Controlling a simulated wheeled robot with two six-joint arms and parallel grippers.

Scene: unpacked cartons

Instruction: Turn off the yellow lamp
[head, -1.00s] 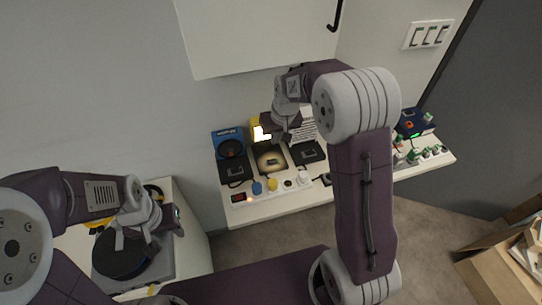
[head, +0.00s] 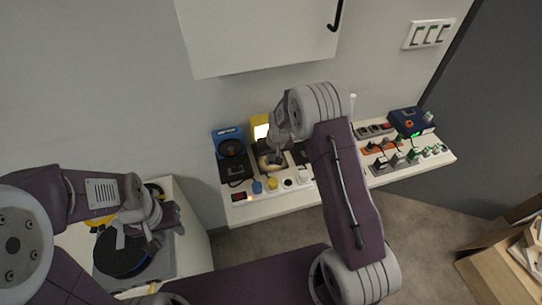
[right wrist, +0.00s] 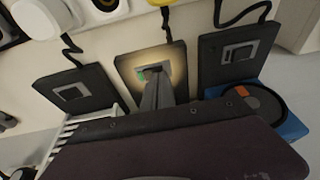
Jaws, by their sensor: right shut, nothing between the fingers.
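The yellow lamp (head: 261,119) stands at the back of the narrow white counter, and its panel glows. In front of it lies a dark switch pad lit by the lamp, seen in the right wrist view (right wrist: 128,68) with a small switch (right wrist: 153,68) in its middle. My right gripper (head: 271,160) is shut and empty, fingertips down at this switch; it also shows in the right wrist view (right wrist: 160,78). The fingers hide part of the switch, so I cannot tell whether they touch it. My left gripper (head: 137,243) is open and empty above a black disc.
A blue device (head: 229,145) with its own switch pad stands left of the lamp. A power strip with blue, yellow and white plugs (head: 272,184) runs along the front edge. A dark blue box (head: 410,120) and more plug strips fill the right end.

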